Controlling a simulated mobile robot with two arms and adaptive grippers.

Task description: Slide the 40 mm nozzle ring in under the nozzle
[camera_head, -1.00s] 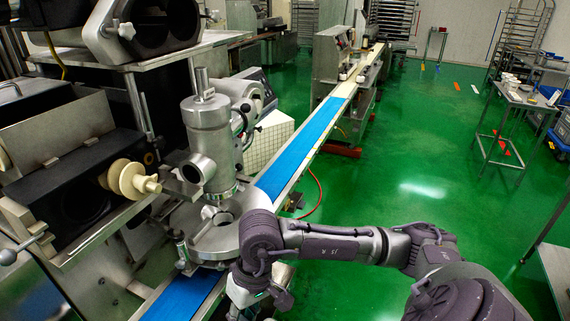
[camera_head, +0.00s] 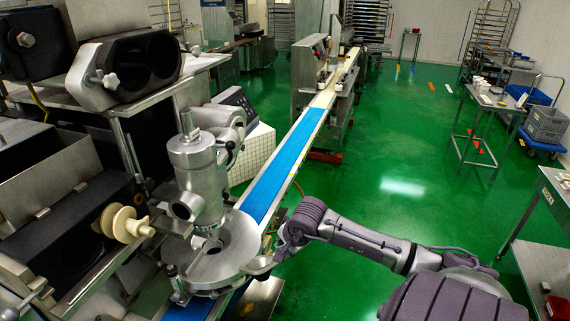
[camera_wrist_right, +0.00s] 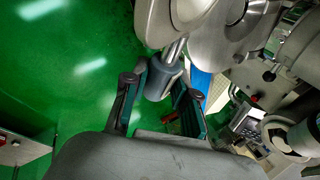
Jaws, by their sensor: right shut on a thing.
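The nozzle (camera_head: 205,185) is part of an upright steel cylinder on the machine in the head view. A flat round steel plate (camera_head: 238,243) with an opening lies under it, over the blue belt. I cannot tell the 40 mm nozzle ring apart from these steel parts. In the right wrist view, my right gripper (camera_wrist_right: 156,82) is shut on a grey cylindrical handle (camera_wrist_right: 160,78). A shiny rod runs from the handle to a round steel part (camera_wrist_right: 205,25). In the head view my right arm reaches in from the right to the plate's edge; its fingers are not clear there. My left gripper is not in view.
The blue conveyor belt (camera_head: 283,160) runs away behind the nozzle. Cream rollers (camera_head: 122,222) and dark machine housings stand on the left. A steel table (camera_head: 490,100) stands at the right, with open green floor (camera_head: 390,150) between.

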